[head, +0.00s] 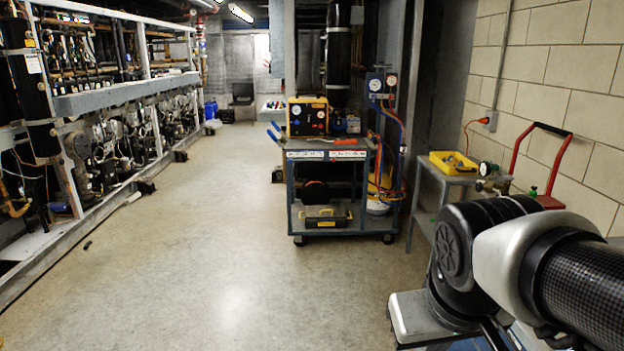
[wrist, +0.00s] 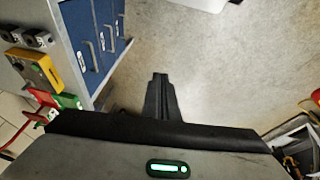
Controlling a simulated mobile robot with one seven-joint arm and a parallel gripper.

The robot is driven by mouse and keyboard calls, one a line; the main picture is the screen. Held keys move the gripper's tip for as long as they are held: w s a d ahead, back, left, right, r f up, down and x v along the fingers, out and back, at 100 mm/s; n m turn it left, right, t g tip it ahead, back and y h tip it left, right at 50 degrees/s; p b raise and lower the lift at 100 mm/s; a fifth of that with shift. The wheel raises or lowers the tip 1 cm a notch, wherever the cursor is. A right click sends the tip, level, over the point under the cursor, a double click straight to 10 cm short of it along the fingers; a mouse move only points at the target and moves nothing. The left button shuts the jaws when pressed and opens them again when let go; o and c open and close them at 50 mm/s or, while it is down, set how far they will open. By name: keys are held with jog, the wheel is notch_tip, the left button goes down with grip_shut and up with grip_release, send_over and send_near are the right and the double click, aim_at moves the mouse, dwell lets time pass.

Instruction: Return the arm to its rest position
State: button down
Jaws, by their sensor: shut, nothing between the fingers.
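My arm reaches in from the right edge in the head view, bent low at the lower right; its gripper end is not visible there. In the wrist view my gripper (wrist: 160,92) shows with its dark fingers together, shut and empty. It points at bare grey floor (wrist: 200,70). Nothing touches the fingers.
In the wrist view a blue drawer cabinet (wrist: 98,40) is at the left, with a yellow tool (wrist: 36,68) on its top. In the head view a tool cart (head: 328,190), a side table (head: 440,178) and the compressor rack (head: 110,95) flank open floor (head: 220,240).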

notch_tip(320, 180, up, 21)
jog(key=s+a+t+p, duration=0.1)
jog(key=a+p, duration=0.1)
jog(key=p, duration=1.6)
jog(key=shift+s+m+y, duration=0.25)
jog(key=shift+m+y, duration=0.15)
